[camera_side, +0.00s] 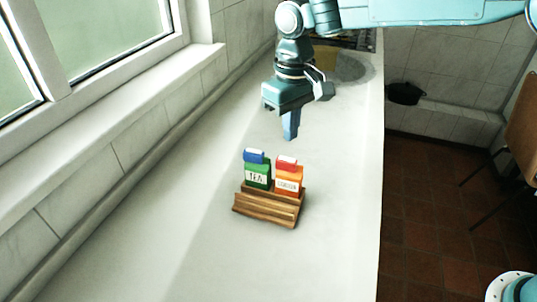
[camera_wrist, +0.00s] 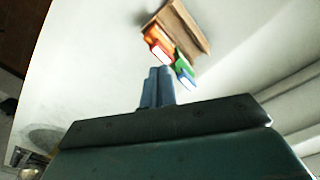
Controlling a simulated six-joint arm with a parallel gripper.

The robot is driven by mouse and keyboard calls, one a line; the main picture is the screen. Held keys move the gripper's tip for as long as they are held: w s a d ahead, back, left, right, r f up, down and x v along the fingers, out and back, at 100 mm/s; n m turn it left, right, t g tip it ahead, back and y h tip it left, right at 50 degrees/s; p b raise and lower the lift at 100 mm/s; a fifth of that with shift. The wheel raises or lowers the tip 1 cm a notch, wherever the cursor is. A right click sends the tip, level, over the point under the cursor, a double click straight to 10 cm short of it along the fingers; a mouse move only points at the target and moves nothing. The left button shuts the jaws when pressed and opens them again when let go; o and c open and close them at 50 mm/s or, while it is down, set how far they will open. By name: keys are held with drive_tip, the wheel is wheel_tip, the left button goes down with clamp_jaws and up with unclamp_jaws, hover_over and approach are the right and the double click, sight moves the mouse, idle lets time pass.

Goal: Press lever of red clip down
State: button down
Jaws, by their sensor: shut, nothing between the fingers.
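A red clip (camera_side: 287,163) sits on top of an orange packet (camera_side: 288,181) with a white label. A blue clip (camera_side: 253,156) tops a green packet (camera_side: 258,172) labelled TEA to its left. Both packets stand upright in a wooden rack (camera_side: 268,209). My gripper (camera_side: 290,136) is shut and empty, pointing down above and behind the packets, apart from the red clip. In the wrist view my shut fingers (camera_wrist: 158,72) appear just short of the red clip (camera_wrist: 160,54) and the blue clip (camera_wrist: 185,79). The clip's lever is too small to make out clearly.
The rack stands on a long pale counter (camera_side: 220,262) with free room around it. A tiled wall and window ledge (camera_side: 130,98) run along the left. The counter's right edge drops to a red tiled floor (camera_side: 440,220). A dark bowl (camera_side: 405,94) is at the back right.

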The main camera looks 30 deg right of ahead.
drive_tip(key=shift+r, duration=1.55)
drive_tip(key=s+d+r+m+t, duration=0.1)
drive_tip(key=s+d+r, duration=0.4)
drive_tip(key=s+d, duration=0.25)
drive_tip(key=s+d+r+m+t, duration=0.1)
drive_tip(key=s+d+r+t, duration=0.1)
drive_tip(key=s+d+r, duration=0.35)
drive_tip(key=s+d+f+t, duration=0.1)
drive_tip(key=s+d+f, duration=0.1)
drive_tip(key=s, duration=0.3)
drive_tip(key=s+d+f, duration=0.2)
drive_tip(key=s+d, duration=0.2)
drive_tip(key=s, duration=0.2)
drive_tip(key=s+d+f+m+t, duration=0.1)
drive_tip(key=s+d+f, duration=0.1)
drive_tip(key=s+d, duration=0.2)
drive_tip(key=shift+s+f+t, duration=0.25)
drive_tip(key=shift+s+t, duration=0.05)
drive_tip(key=shift+s, duration=0.5)
